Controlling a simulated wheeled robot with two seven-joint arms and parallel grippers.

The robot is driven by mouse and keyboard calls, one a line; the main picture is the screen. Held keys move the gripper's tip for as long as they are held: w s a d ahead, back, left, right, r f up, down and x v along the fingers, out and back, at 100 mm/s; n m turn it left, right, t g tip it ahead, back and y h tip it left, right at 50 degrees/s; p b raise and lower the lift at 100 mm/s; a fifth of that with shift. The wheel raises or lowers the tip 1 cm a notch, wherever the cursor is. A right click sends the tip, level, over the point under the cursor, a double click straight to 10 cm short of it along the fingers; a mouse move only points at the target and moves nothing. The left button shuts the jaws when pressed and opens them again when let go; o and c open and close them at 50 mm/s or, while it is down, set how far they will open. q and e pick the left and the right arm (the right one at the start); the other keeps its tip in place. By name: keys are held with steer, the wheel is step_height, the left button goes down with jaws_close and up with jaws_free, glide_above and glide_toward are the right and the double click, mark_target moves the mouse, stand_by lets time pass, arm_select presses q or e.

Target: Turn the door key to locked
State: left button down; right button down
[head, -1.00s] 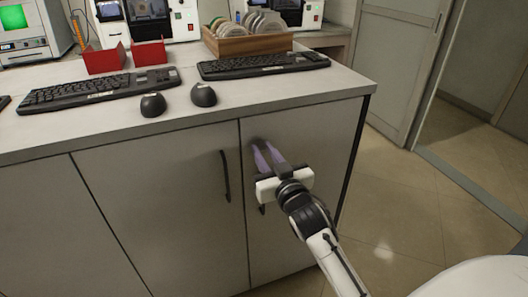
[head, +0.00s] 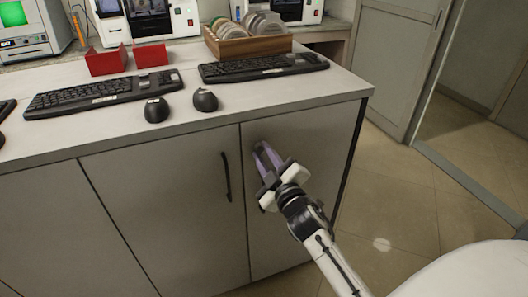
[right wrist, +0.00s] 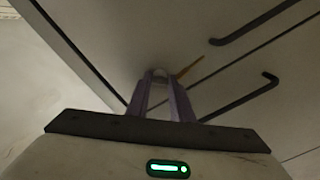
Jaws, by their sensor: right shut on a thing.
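My right gripper (head: 262,150) reaches the upper left part of the right cabinet door (head: 308,185). Its two purple fingers are shut on a small key, which the head view hides. In the right wrist view the fingertips (right wrist: 158,80) close around the small greyish key (right wrist: 158,73) at the door face. A thin orange strip (right wrist: 190,68) shows on the door just beside it. The way the key is turned is not clear. My left gripper is not in view.
A dark handle (head: 226,176) is on the neighbouring door, and another dark handle (right wrist: 245,100) is close to the fingers. Keyboards (head: 262,67), mice, red holders and a wooden rack (head: 247,45) stand on the counter above. The floor at right is clear.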

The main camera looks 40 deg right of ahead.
steer(key=shift+n+p, duration=0.5)
steer(key=shift+n, duration=3.7)
steer(key=c, duration=1.6)
jaws_free()
steer(key=shift+o, duration=0.2)
steer(key=shift+f, duration=0.1)
steer(key=shift+s, duration=0.15)
